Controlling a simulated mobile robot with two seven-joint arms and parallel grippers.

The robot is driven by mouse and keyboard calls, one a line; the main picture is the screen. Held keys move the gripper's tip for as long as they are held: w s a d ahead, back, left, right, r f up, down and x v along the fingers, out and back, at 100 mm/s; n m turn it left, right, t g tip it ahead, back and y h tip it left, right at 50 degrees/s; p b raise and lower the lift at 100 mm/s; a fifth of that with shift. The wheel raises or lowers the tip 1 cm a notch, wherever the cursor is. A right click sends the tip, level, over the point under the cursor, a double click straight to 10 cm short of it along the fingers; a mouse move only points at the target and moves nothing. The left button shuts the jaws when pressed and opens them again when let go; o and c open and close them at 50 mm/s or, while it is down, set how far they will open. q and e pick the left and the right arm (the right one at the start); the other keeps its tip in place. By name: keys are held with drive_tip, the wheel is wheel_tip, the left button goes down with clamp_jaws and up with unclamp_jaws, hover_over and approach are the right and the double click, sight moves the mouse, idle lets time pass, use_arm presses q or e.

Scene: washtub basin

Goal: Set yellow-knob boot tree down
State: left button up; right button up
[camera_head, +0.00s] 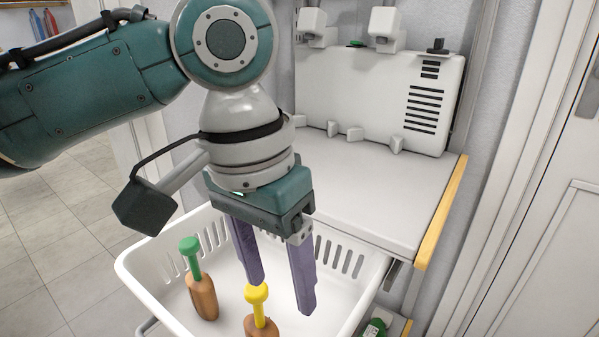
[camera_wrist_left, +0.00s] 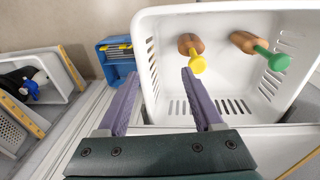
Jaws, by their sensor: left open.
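The yellow-knob boot tree (camera_head: 259,312), with a brown body and yellow knob, stands in the white slotted basin (camera_head: 133,274), its lower part cut off by the head view's bottom edge. It also shows in the wrist view (camera_wrist_left: 190,46), with the basin (camera_wrist_left: 149,70) around it. A green-knob boot tree (camera_head: 202,294) stands beside it, to the left in the head view and to the right in the wrist view (camera_wrist_left: 245,42). My left gripper (camera_head: 282,297) is open over the basin, its purple fingers spread and empty, close to the yellow knob. My right gripper is not in view.
A grey-white shelf (camera_head: 375,190) with a wooden edge (camera_head: 440,215) lies behind the basin, below a white wall unit (camera_head: 380,95). A green bottle (camera_head: 375,328) sits low at the right. A blue crate (camera_wrist_left: 103,58) stands outside the basin in the wrist view.

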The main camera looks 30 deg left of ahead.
use_arm(q)
drive_tip(key=s+d+f+m+t+h, duration=0.2)
drive_tip(key=s+d+f, duration=0.2)
drive_tip(key=s+d, duration=0.25)
drive_tip(key=s+a+t+y, duration=0.1)
drive_tip(key=s+a+y, duration=0.1)
drive_tip(key=s+a, duration=0.5)
drive_tip(key=shift+s+a+f+n+y, duration=0.2)
drive_tip(key=shift+a+n+y, duration=0.2)
drive_tip(key=shift+a, duration=0.4)
